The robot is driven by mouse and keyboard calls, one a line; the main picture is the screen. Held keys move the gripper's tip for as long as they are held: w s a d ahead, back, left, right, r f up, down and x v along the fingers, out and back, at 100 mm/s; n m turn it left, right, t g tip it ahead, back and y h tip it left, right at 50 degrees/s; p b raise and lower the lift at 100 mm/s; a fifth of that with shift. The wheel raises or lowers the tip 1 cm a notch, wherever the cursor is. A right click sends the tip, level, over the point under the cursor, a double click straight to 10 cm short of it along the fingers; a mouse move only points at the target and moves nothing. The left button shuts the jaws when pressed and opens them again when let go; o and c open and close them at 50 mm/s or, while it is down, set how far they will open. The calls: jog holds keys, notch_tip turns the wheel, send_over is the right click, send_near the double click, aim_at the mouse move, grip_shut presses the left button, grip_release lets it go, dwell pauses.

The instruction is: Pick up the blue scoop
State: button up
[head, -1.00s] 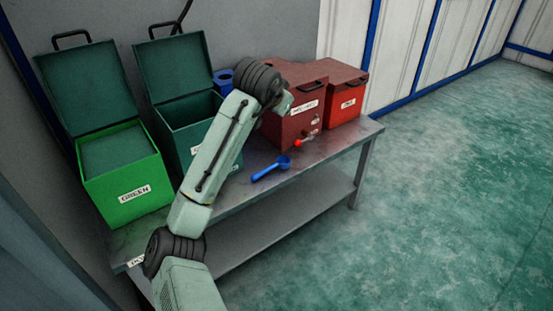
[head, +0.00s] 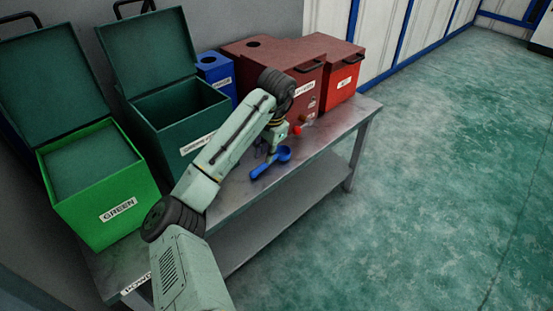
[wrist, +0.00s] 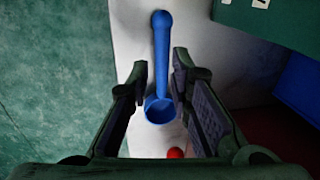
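The blue scoop (head: 271,164) lies on the grey table near its front edge, its bowl toward the right and its handle toward the left. In the wrist view the scoop (wrist: 162,60) runs up the picture, with its round bowl at the lower end. My gripper (wrist: 158,85) is open, its two fingers on either side of the lower handle and bowl, with gaps between them and the scoop. In the head view my gripper (head: 270,152) is small and partly hidden by my arm, just above the scoop. I cannot tell the exact height.
The table (head: 235,195) holds an open green bin (head: 100,190), an open dark green bin (head: 180,120), a blue box (head: 215,72), a dark red box (head: 260,52) and a red box (head: 345,82). A red knob (head: 297,130) is close beyond the scoop. Open floor lies to the right.

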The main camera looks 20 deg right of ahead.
aim_at(264, 165)
jog(key=shift+w+f+p, duration=0.1)
jog(key=shift+w+f, duration=0.15)
jog(key=shift+f, duration=0.75)
jog(key=shift+w+f+p, duration=0.1)
jog(key=shift+w+f, duration=0.15)
jog(key=shift+f, duration=0.7)
jog(key=shift+w+f+p, duration=0.1)
jog(key=shift+w+f, duration=0.15)
jog(key=shift+f, duration=0.75)
jog(key=shift+c, duration=0.4)
grip_shut()
